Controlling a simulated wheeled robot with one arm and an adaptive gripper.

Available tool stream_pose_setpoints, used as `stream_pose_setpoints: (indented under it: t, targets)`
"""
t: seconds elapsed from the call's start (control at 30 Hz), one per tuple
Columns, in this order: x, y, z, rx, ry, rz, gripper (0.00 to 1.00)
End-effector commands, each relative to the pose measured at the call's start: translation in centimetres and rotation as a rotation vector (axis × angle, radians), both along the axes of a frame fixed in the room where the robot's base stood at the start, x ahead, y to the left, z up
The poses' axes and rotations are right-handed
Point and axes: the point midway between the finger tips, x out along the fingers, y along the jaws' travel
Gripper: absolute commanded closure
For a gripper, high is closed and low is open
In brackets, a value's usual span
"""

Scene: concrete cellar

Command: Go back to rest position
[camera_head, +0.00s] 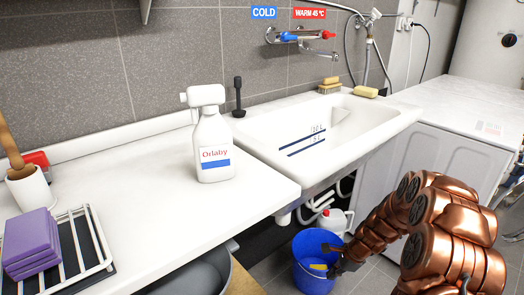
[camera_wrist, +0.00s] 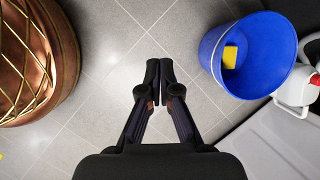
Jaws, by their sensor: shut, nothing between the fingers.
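My copper arm reaches down at the right of the head view. My gripper (camera_head: 332,260) shows there as a dark shape overlapping the blue bucket (camera_head: 308,283). In the wrist view my gripper (camera_wrist: 160,72) points at the grey tiled floor, its two black fingers together with nothing between them. The bucket (camera_wrist: 264,86) stands on the floor to the right of the fingers, apart from them. A yellow sponge-like block (camera_wrist: 230,56) lies inside the bucket.
The white counter (camera_head: 130,230) holds a spray bottle (camera_head: 214,150), a rack (camera_head: 92,240) and purple sponges (camera_head: 32,240). A sink (camera_head: 275,130) stands behind the bucket. A white canister (camera_head: 335,222) stands beside the bucket. Tiled floor is clear below the gripper.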

Motion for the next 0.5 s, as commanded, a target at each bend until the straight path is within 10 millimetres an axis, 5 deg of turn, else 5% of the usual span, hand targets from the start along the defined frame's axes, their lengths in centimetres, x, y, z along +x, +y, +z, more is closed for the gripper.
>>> stream_pose_setpoints:
  t: [0.1,0.5]
  targets:
    - [-1.4,2.1,3.5,-0.004,-0.027,0.141,1.00]
    - [-9.1,6.8,12.5,-0.036,-0.084,0.591,1.00]
